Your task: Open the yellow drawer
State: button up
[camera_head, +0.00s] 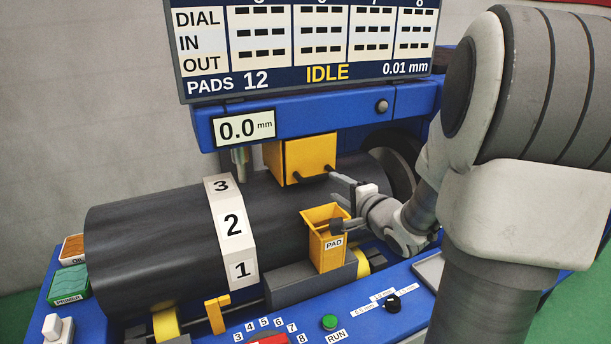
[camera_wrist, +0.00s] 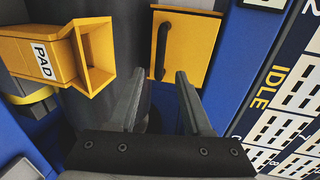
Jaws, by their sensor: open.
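The yellow drawer (camera_head: 310,155) is a yellow box front under the blue beam, above the dark cylinder. It has a dark bar handle (camera_head: 314,174) along its lower part. In the wrist view the drawer front (camera_wrist: 191,50) is ahead, with the handle (camera_wrist: 161,50) near its left edge. I cannot tell a gap around the front. My gripper (camera_head: 336,200) is open and empty, to the right of and below the drawer. In the wrist view the handle lies ahead, between the lines of the two fingers (camera_wrist: 160,76), and appears apart from them.
A yellow bin labelled PAD (camera_head: 329,250) stands close below and left of my gripper. The dark cylinder (camera_head: 150,235) with a numbered white band (camera_head: 232,226) lies left. The display (camera_head: 305,50) and blue beam (camera_head: 335,112) are above. A control panel (camera_head: 375,300) is in front.

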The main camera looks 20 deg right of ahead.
aim_at(321, 178)
jog(key=x, duration=0.9)
jog(key=shift+w, duration=0.1)
grip_shut()
dwell(1.1)
